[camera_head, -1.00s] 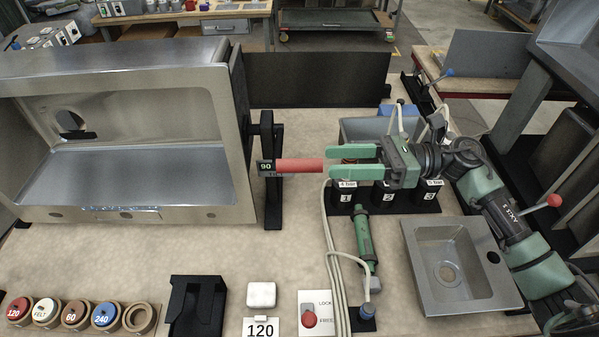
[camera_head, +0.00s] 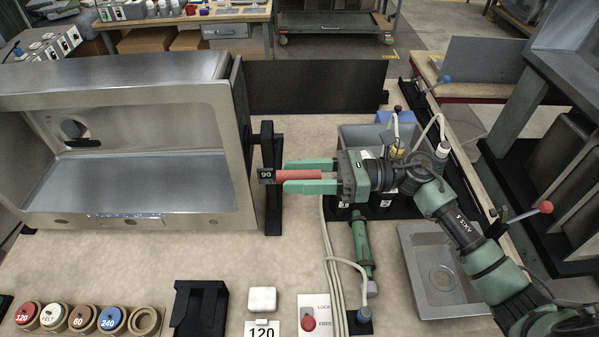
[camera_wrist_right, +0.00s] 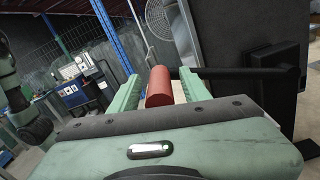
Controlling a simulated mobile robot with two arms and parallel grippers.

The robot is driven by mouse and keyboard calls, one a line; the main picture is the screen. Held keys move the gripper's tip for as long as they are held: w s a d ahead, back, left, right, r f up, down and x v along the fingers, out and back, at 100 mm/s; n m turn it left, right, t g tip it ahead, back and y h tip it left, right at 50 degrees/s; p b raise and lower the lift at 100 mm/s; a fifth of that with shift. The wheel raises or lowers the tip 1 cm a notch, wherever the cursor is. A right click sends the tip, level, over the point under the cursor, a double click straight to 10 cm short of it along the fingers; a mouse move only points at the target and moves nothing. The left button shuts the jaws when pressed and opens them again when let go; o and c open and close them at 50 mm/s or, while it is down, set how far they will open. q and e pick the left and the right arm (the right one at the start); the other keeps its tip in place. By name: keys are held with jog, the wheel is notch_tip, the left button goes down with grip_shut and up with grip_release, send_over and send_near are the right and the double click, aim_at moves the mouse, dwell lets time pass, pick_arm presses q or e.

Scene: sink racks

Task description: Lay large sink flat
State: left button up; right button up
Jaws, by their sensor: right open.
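The large steel sink (camera_head: 130,197) stands tipped up on its side at the left of the bench, its bowl opening facing me. A black stand (camera_head: 273,190) is at its right side, with a red handle (camera_head: 300,176) and a "90" tag (camera_head: 266,176) sticking out to the right. My right gripper (camera_head: 285,176) is open, its green fingers on either side of the red handle with gaps visible. In the right wrist view the red handle (camera_wrist_right: 159,88) lies between the two fingers. My left gripper is not in view.
A small sink (camera_head: 440,275) lies at the right, partly under my right arm. A grey bin (camera_head: 350,135), green tool (camera_head: 361,245) and hoses are near the arm. A lock/free switch (camera_head: 309,322), black holder (camera_head: 200,308) and several discs (camera_head: 112,318) line the front.

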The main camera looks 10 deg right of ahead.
grip_shut()
dwell(1.3)
